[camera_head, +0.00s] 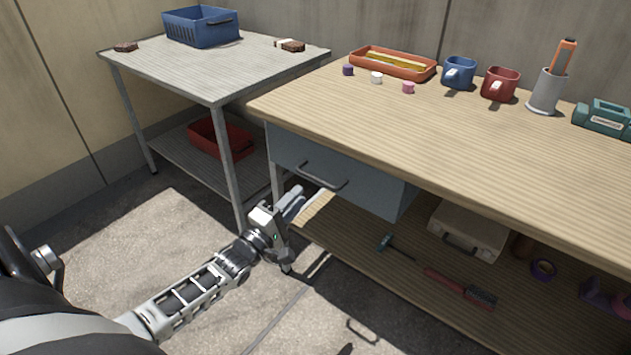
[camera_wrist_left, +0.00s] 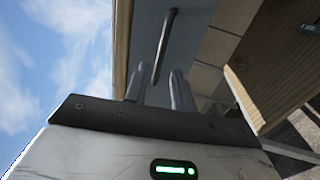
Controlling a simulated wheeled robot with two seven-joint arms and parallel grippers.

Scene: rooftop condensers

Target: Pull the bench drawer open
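The bench drawer (camera_head: 375,187) is a blue-grey front under the wooden bench top, and it looks shut. Its dark bar handle (camera_head: 322,178) runs across the front. My left gripper (camera_head: 300,194) is just in front of the drawer, a little below and left of the handle, apparently apart from it. In the left wrist view my left gripper (camera_wrist_left: 158,74) has its two fingers apart with nothing held. The handle (camera_wrist_left: 165,42) shows there beyond the fingertips, roughly in line with the gap, against the drawer front (camera_wrist_left: 146,35). My right gripper is not in view.
The bench top (camera_head: 430,130) carries an orange tray (camera_head: 372,66), blue mug (camera_head: 458,75), red mug (camera_head: 500,86) and other items. The lower shelf (camera_head: 350,250) holds a case (camera_head: 467,232) and tools. A grey table (camera_head: 215,75) stands left. Open floor lies in front.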

